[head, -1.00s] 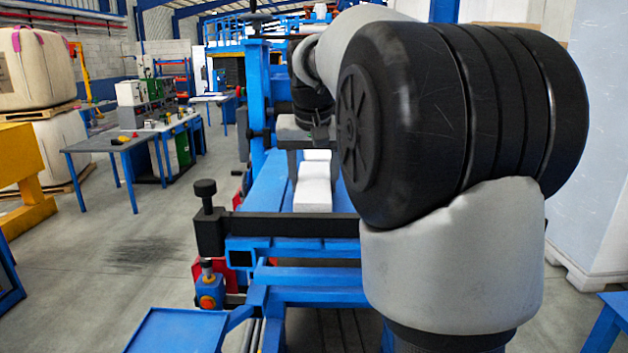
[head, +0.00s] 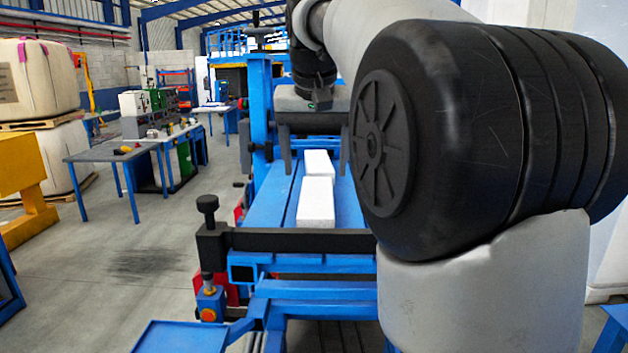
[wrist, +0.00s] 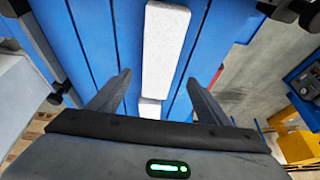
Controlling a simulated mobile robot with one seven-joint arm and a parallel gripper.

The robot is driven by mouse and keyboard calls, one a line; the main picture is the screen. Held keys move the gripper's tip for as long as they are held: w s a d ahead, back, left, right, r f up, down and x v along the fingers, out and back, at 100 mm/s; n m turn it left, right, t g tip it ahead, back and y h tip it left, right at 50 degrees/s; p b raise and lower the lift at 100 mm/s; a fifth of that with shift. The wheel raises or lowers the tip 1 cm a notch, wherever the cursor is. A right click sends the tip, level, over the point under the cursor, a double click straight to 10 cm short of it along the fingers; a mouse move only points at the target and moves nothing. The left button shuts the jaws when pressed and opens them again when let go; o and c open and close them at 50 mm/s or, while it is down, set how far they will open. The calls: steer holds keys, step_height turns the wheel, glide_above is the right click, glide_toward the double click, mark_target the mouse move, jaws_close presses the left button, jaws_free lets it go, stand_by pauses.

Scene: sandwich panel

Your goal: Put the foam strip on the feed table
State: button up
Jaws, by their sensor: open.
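Two white foam pieces lie in line on the blue feed table (head: 270,203). The nearer piece (head: 317,203) and the farther piece (head: 318,163) lie close together in the head view. The wrist view shows one long white piece (wrist: 165,45) at the top and part of another (wrist: 150,108) lower down, cut off by my gripper body. My gripper (head: 315,158) is open and empty above the table. Its fingers stand apart on either side of the line of foam, also in the wrist view (wrist: 158,82). I cannot tell its exact height.
A black crossbar (head: 290,240) runs across the near end of the table, with a black knob post (head: 207,215) at its left. A workbench (head: 120,148) stands at the left; the floor between is clear.

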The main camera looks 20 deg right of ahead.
steer(key=shift+v, duration=1.65)
